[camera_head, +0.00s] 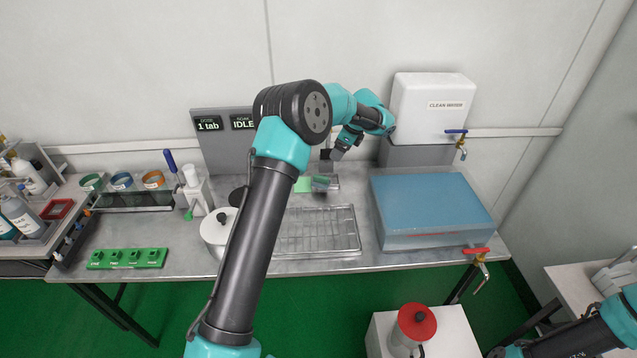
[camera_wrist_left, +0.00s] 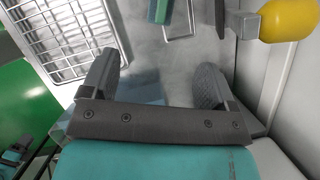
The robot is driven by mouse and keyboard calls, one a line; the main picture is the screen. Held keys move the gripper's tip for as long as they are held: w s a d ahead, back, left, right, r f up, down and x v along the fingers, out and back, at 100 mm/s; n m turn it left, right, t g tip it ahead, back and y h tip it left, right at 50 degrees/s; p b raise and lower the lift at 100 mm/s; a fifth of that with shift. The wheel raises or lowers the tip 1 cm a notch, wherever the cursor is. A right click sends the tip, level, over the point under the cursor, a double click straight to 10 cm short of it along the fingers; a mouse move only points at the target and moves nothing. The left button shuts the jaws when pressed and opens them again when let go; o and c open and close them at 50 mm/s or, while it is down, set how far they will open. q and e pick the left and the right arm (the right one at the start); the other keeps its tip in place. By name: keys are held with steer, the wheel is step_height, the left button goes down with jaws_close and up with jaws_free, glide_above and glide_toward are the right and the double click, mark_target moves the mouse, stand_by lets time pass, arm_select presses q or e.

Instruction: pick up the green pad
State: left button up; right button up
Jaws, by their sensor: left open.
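A green pad (camera_head: 303,184) lies on the metal bench behind the wire rack, partly hidden by my left arm. A grey-teal block (camera_head: 321,184) sits beside it. In the left wrist view a green and teal piece (camera_wrist_left: 159,10) shows at the top edge, cut off by the frame; I cannot tell there where pad and block part. My left gripper (camera_head: 336,154) is above and to the right of the pad in the head view. In the left wrist view the fingers (camera_wrist_left: 158,68) are wide apart with nothing between them. My right gripper is out of sight.
A wire rack (camera_head: 318,232) stands in front of the pad. A blue-topped clear tank (camera_head: 430,210) stands to the right. A white dispenser (camera_head: 432,108) is behind it. A white pot (camera_head: 215,232) is left of the rack. A yellow object (camera_wrist_left: 290,19) is near the right finger.

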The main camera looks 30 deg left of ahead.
arm_select(q)
glide_toward(323, 177)
steer(key=x, duration=0.5)
steer(key=shift+s+a, duration=0.1)
steer(key=shift+s, duration=0.1)
steer(key=shift+a+f, duration=0.2)
steer(key=shift+f, duration=0.35)
steer(key=shift+w+x, duration=0.2)
steer(key=shift+x, duration=2.35)
steer(key=shift+c, duration=0.4)
steer(key=c, duration=1)
